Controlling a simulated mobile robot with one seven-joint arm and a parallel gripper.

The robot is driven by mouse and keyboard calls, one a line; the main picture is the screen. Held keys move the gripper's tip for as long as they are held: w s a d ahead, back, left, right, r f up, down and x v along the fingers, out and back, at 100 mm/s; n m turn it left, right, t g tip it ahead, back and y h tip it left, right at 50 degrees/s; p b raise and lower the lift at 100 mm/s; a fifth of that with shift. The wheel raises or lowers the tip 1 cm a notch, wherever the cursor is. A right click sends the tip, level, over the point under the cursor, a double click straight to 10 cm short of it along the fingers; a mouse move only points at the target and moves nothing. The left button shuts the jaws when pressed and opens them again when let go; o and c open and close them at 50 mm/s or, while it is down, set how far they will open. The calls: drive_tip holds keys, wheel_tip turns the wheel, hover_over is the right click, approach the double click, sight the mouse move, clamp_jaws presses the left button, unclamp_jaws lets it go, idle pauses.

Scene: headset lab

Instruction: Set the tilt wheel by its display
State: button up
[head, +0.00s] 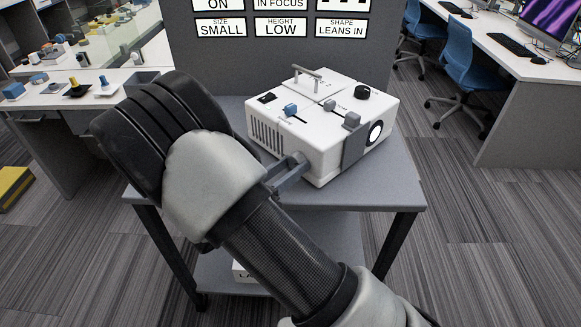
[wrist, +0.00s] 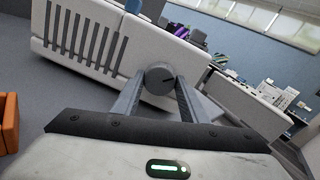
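The tilt wheel, a round grey knob with a dark index line (wrist: 160,75), sits on the side of a white projector (head: 330,105). My gripper (wrist: 161,84) is at it, one finger on each side. The fingertips look very near or touching the knob; whether they press on it I cannot tell. In the head view my gripper (head: 289,176) is at the projector's front left corner, partly hidden by my arm. The display board (head: 280,65) behind has signs reading ON, IN FOCUS, SIZE SMALL, HEIGHT LOW and SHAPE LEANS IN; its top is cut off.
The projector stands on a grey cart (head: 385,190) and carries a blue slider (head: 290,109), a grey slider (head: 351,120), a black knob (head: 363,92) and a handle. A desk with small parts is at left; blue chairs (head: 455,65) are at right. The cart's right front is clear.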

drive_tip(key=shift+c, duration=0.9)
drive_tip(key=shift+m, duration=0.3)
drive_tip(key=shift+f+m+b, duration=0.15)
drive_tip(key=shift+m+b, duration=0.5)
drive_tip(key=shift+m, duration=0.35)
drive_tip(key=m+b, duration=0.2)
drive_tip(key=m, duration=0.2)
drive_tip(key=shift+a+f+m, duration=0.1)
drive_tip(key=shift+m, duration=0.2)
drive_tip(key=m+b, duration=0.3)
drive_tip(key=m, duration=0.3)
drive_tip(key=shift+h, duration=0.3)
drive_tip(key=shift+b, duration=0.3)
drive_tip(key=o, duration=1)
